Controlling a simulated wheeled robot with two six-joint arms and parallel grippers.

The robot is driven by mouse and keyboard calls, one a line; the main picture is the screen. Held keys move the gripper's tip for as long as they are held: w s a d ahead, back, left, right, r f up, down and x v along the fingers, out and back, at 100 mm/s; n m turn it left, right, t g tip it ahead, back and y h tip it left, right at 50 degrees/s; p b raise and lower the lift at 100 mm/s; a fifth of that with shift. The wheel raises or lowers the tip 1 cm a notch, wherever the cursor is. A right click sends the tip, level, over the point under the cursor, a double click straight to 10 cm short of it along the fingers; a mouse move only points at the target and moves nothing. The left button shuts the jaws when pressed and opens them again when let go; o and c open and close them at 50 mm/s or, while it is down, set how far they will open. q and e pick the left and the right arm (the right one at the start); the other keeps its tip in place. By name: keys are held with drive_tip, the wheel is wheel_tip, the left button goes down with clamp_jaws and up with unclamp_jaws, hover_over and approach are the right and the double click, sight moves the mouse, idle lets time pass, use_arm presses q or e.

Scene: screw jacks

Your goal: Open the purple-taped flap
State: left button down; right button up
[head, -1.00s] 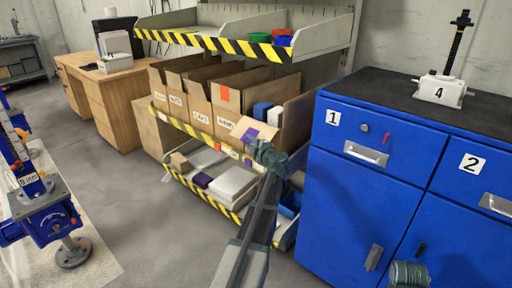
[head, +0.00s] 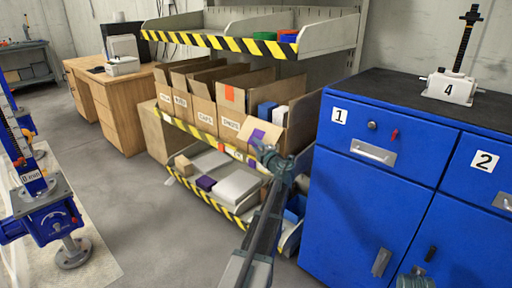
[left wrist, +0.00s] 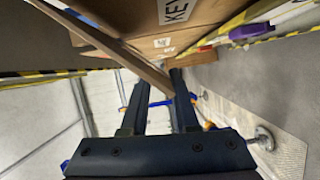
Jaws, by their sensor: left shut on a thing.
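The purple-taped flap (head: 247,127) is a cardboard flap on the rightmost open box on the middle shelf. It is folded outward and tilts down over the shelf front, with the purple tape (head: 257,134) on its face. My left gripper (head: 262,148) is shut on the flap's lower outer edge. In the left wrist view, a cardboard edge (left wrist: 125,52) runs between the two fingers (left wrist: 155,100). The gripper hides part of the flap's lower corner.
Labelled open boxes (head: 203,105) stand left of the flap, one with an orange patch. Striped shelf edges lie above and below. The lower bin holds white and purple boxes (head: 206,183). A blue cabinet (head: 365,195) stands close at right. Open floor (head: 150,220) lies at front left.

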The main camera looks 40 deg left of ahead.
use_arm(q)
drive_tip(key=shift+w+r, duration=0.1)
drive_tip(key=shift+w, duration=0.4)
drive_tip(key=c, duration=1)
unclamp_jaws()
drive_tip(key=shift+c, duration=0.2)
drive_tip(key=shift+s, duration=0.1)
drive_tip(key=shift+s+d, duration=0.1)
drive_tip(key=v, duration=1.3)
drive_tip(key=shift+s+d+p, duration=0.15)
drive_tip(key=shift+d+p, duration=0.05)
drive_tip(key=shift+p, duration=0.1)
